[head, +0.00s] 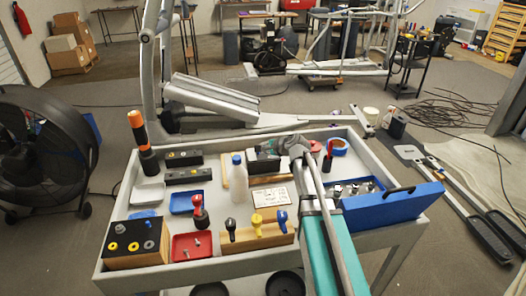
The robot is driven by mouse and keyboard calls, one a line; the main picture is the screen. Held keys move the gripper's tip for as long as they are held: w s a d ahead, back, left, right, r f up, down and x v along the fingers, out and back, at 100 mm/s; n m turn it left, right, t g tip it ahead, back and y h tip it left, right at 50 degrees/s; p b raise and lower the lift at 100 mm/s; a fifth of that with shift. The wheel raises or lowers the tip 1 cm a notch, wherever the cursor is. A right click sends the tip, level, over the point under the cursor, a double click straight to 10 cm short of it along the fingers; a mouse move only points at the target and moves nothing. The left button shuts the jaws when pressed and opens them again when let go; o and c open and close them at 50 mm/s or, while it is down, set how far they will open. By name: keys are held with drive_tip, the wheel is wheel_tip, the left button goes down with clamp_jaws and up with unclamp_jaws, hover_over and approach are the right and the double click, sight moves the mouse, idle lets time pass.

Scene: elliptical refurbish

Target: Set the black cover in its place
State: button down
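My arm reaches from the bottom right over the grey tool cart (118,232). Its end, my gripper (272,149), is over the far middle of the cart, small and partly hidden by my own wrist. I cannot tell whether its fingers are open or shut. A dark, box-like piece (262,164) is right below and beside the gripper; it may be the black cover, but I cannot tell whether it is held or only lies there. The grey elliptical frame (212,97) stands behind the cart. No empty place for a cover can be made out on it.
The cart holds a white bottle (239,178), a wooden tool block (256,237), a red tray (192,246), a blue case (393,206) and an orange-topped tool (142,139). A black fan (42,150) stands left. Long grey pedal arms (445,185) lie on the floor at right.

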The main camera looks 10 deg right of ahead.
drive_tip(key=shift+f, duration=0.1)
drive_tip(key=c, duration=0.7)
unclamp_jaws()
drive_tip(key=shift+r, duration=0.2)
